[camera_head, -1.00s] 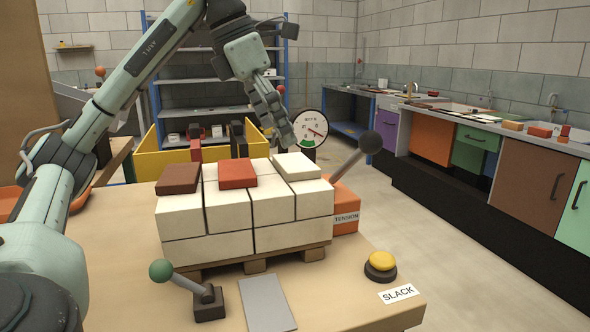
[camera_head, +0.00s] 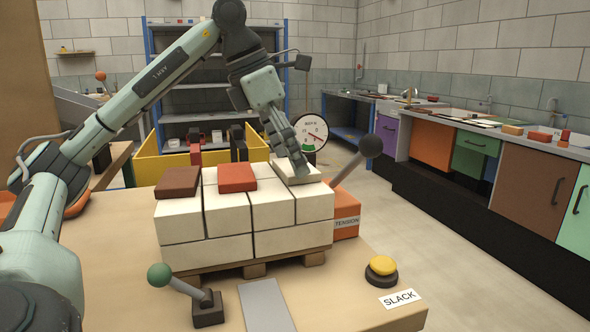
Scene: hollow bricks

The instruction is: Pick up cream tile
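The cream tile (camera_head: 310,177) lies flat on top of the right end of a stack of cream blocks (camera_head: 225,213). My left gripper (camera_head: 299,172) reaches down from above, with its fingers at the tile and covering part of it. I cannot tell whether the fingers are closed on the tile or just around it. The tile appears to rest on the stack. A brown tile (camera_head: 178,181) and a red tile (camera_head: 237,177) lie on the same stack, to the left. My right gripper is not in view.
The stack stands on a wooden pallet (camera_head: 254,269) on the table (camera_head: 345,295). A dark-knobbed lever (camera_head: 369,145) rises close behind the tile's right side. A green-knobbed lever (camera_head: 160,275) and a yellow button (camera_head: 382,266) stand in front. A yellow bin (camera_head: 155,166) is behind.

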